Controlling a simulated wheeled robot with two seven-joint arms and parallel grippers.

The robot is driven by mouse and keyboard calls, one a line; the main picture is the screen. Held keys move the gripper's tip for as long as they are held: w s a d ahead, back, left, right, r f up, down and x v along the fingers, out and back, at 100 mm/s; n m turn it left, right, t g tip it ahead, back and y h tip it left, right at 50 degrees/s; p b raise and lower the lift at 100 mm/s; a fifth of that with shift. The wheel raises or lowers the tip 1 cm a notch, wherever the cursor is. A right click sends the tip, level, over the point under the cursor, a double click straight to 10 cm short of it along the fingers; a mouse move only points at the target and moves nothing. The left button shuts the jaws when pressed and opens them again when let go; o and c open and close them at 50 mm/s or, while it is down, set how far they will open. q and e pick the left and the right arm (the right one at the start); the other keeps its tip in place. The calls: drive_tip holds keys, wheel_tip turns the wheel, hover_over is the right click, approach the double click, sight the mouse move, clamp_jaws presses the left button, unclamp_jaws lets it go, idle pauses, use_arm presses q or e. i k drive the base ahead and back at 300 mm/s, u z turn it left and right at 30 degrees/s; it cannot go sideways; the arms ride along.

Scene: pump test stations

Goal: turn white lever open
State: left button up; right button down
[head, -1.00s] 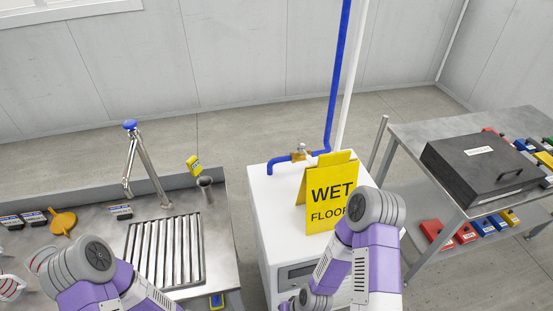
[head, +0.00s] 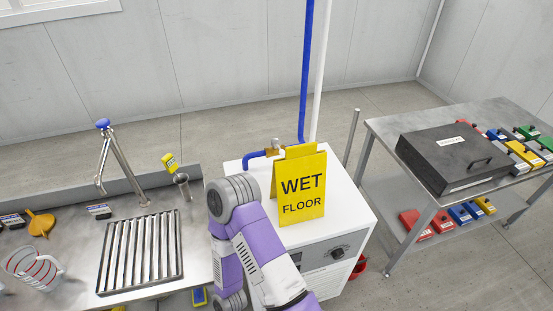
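I cannot make out a white lever. A white pipe (head: 321,70) runs down beside a blue pipe (head: 307,70) behind the white cabinet. The blue pipe bends left to a small brass fitting (head: 276,149) with a pale top, too small to tell whether it is a lever. A yellow "WET FLOOR" sign (head: 300,190) stands on the cabinet top (head: 345,205) and hides the lower end of the white pipe. A purple and grey arm of mine, apparently the right, crosses in front of the cabinet. Neither gripper shows.
At right, a metal table (head: 395,128) carries a black case (head: 455,158) and coloured boxes. Floor shows between cabinet and table.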

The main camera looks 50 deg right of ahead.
sight(275, 142)
drive_tip(key=k, duration=0.3)
drive_tip(key=z, duration=1)
